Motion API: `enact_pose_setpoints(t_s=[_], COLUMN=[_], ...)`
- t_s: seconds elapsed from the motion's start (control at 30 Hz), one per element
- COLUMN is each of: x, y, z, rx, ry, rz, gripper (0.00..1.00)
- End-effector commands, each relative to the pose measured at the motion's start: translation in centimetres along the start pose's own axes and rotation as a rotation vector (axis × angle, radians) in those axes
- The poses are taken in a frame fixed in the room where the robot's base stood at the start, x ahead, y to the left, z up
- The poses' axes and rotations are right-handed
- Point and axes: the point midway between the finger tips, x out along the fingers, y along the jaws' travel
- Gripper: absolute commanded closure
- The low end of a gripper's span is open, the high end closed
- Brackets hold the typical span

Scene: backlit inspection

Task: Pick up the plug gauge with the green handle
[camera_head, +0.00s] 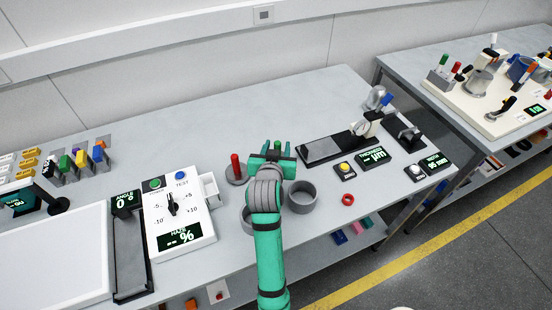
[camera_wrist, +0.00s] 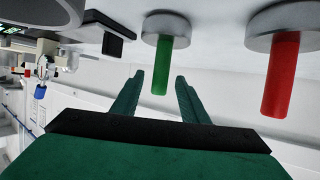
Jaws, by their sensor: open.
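The plug gauge with the green handle (camera_wrist: 162,68) shows in the wrist view with its round grey base at the top of the picture. My gripper (camera_wrist: 160,80) is open, with one finger on each side of the handle's free end in the picture. Gaps show on both sides, and I cannot tell how deep the handle sits between the fingers. In the head view my gripper (camera_head: 277,149) is over the bench and largely hides this gauge. A plug gauge with a red handle (camera_head: 236,168) stands just left of it, and also shows in the wrist view (camera_wrist: 280,75).
A grey ring (camera_head: 302,198) stands to the right of my forearm, and another is partly hidden behind it. A small red ring (camera_head: 348,199) lies farther right. The white haze meter (camera_head: 178,220) is at left. The bench behind my gripper is clear.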

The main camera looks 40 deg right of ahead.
Motion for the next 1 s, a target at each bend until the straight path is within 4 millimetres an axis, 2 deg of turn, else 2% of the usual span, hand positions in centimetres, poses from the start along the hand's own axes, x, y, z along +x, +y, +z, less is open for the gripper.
enact_pose_setpoints(t_s=[0.1,0.37,0.53,1.0], x=[0.95,1.04,1.02,0.81], y=[0.02,-0.34,-0.41,-0.37], z=[0.0,0.0,0.03,-0.57], rx=[0.0,-0.002,-0.002,-0.001], ry=[0.0,0.001,0.0,0.002], rz=[0.0,-0.005,-0.006,-0.006], gripper=[0.6,0.6,1.0,1.0])
